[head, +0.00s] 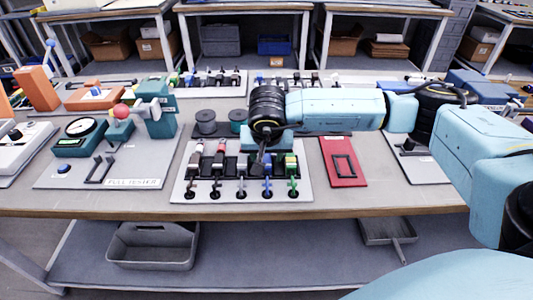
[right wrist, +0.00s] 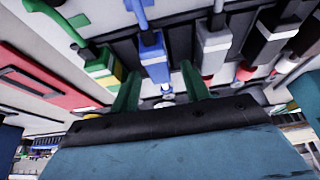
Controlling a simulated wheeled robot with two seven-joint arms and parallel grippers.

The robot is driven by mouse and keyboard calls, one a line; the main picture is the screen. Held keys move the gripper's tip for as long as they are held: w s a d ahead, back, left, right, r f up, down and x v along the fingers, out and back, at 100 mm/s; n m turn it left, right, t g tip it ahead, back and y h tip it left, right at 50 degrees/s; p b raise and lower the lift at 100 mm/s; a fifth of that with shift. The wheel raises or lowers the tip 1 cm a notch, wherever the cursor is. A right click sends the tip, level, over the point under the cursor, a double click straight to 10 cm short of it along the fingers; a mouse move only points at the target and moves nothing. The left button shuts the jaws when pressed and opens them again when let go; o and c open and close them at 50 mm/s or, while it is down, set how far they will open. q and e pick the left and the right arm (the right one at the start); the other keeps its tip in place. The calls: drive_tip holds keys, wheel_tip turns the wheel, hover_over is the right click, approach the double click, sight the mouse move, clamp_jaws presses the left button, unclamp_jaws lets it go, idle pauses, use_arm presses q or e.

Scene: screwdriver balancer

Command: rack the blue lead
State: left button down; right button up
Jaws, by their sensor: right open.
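The blue lead (head: 267,184) is in a row of leads on the light rack board (head: 235,197) at the front middle of the bench. In the right wrist view its blue plug body (right wrist: 153,56) shows just past my fingertips, with a blue cable rising from it. My right gripper (head: 262,156) points down over the row, at the blue lead's place, and hides part of it. The right wrist view shows its two green fingers (right wrist: 161,76) apart and open. I cannot tell whether the plug is between them. My left gripper is not in view.
A green lead (head: 293,185) stands right beside the blue one, with black and red leads to the left. A red board (head: 343,163) lies to the right. A pull tester (head: 130,130) stands to the left. Dark spools (head: 205,123) sit behind the rack.

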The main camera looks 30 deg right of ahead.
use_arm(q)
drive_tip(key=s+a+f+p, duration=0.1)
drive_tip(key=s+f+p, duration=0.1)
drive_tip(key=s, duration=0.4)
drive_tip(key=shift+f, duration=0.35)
use_arm(e)
drive_tip(key=v, duration=1.3)
drive_tip(key=shift+r, duration=0.2)
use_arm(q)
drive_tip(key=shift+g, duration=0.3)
use_arm(e)
drive_tip(key=shift+s, duration=0.1)
